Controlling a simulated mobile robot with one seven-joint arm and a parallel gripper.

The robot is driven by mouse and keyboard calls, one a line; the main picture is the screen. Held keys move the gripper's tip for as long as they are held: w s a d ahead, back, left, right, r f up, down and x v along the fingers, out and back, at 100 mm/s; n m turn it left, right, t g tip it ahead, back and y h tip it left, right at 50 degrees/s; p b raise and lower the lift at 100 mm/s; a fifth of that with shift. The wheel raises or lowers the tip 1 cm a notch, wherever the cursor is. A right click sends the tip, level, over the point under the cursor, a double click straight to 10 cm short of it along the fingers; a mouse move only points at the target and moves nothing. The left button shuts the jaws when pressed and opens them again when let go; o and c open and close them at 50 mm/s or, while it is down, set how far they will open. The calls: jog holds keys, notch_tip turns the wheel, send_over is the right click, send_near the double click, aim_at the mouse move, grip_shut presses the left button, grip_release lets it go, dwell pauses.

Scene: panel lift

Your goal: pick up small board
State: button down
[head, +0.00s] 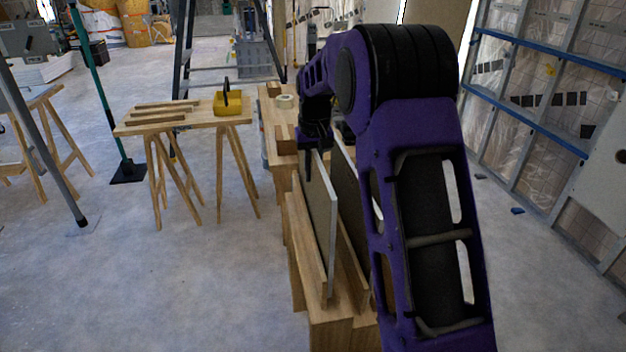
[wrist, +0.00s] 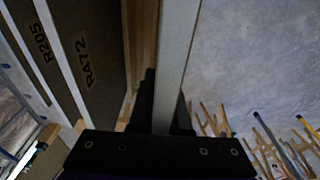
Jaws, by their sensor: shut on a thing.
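The small board (head: 321,215) is a thin pale grey panel standing upright on edge in the wooden rack (head: 307,248) in the head view. Its lower edge is hidden behind the rack's rail, so I cannot tell whether it touches the bottom. My gripper (head: 317,150) is at its top edge, partly hidden by my arm. In the wrist view the board's pale edge (wrist: 178,50) runs between the two dark fingers of my gripper (wrist: 168,105), which are shut on it.
A trestle table (head: 190,119) with wood strips and a yellow box (head: 228,102) is at left. A blue-railed wall frame (head: 545,70) stands at right. Floor left of the rack is clear.

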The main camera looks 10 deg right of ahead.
notch_tip(320, 180, up, 17)
jog(key=p, duration=0.3)
jog(key=shift+r+p, duration=0.2)
jog(key=shift+p, duration=0.1)
